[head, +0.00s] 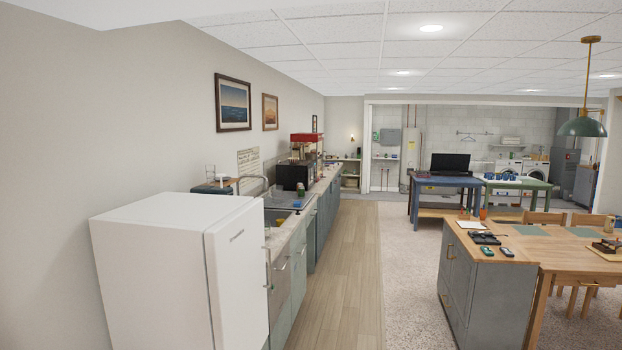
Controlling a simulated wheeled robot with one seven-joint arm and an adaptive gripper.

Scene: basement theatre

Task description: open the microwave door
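A black box-shaped appliance (294,175), which looks like the microwave, stands on the counter along the left wall, well away from me. It is small in the view. Its front seems to face right, over the aisle, and I cannot make out its door or handle. My gripper is not in view.
A white fridge (180,270) stands close at the left, ahead of the counter (299,232) with its sink. A red popcorn machine (306,142) is behind the black appliance. A grey island (484,296) with a wooden table stands right. The wood-floor aisle (338,270) is clear.

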